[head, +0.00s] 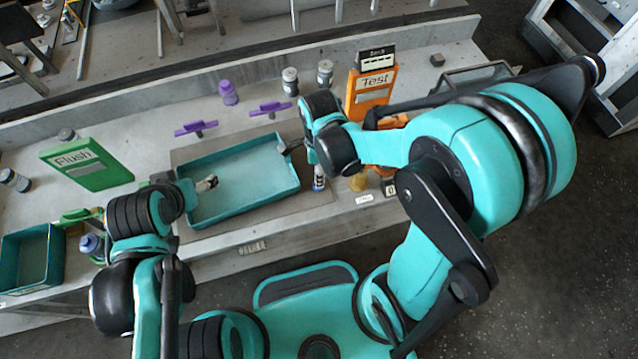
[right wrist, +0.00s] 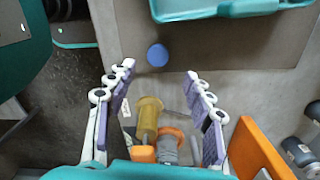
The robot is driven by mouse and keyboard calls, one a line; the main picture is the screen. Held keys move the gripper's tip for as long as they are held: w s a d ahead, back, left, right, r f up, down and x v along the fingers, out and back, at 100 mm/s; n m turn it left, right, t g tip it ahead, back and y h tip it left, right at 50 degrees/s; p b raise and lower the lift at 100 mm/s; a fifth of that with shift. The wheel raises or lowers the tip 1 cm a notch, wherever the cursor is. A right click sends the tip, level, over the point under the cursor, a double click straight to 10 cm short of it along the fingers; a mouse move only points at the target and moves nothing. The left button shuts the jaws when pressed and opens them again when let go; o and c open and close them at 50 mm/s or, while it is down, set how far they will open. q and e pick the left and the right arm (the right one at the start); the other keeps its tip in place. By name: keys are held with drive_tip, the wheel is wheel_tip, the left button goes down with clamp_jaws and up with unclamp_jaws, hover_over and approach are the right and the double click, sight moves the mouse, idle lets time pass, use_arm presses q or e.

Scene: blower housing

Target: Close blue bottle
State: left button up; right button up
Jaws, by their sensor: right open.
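A small bottle with a blue and white side (head: 319,182) stands at the right end of the mat, just under my right wrist in the head view. In the right wrist view a round blue disc (right wrist: 157,54) shows on the mat beside the tray; I cannot tell whether it is the bottle's top or a loose cap. My right gripper (right wrist: 158,80) is open and empty, with the disc just beyond its fingertips. Another blue-topped bottle (head: 91,244) stands at the far left. My left gripper (head: 206,184) is at the tray's left wall; its fingers are too small to read.
A teal tray (head: 245,183) lies on the mat. Yellow (right wrist: 149,112) and orange-rimmed (right wrist: 170,137) parts lie below the right fingers. An orange "Test" box (head: 371,92) stands behind, a green "Flush" box (head: 88,165) at left. Purple-handled parts (head: 270,108) and grey jars (head: 290,80) stand behind.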

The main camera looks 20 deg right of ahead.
drive_tip(key=shift+a+f, duration=0.1)
drive_tip(key=shift+f, duration=0.5)
drive_tip(key=f+b, duration=0.1)
drive_tip(key=f, duration=0.1)
drive_tip(key=f+b, duration=0.2)
drive_tip(key=f, duration=0.1)
drive_tip(key=shift+s+a+f, duration=0.1)
drive_tip(key=shift+a, duration=0.1)
drive_tip(key=shift+c, duration=0.2)
drive_tip(key=c, duration=0.8)
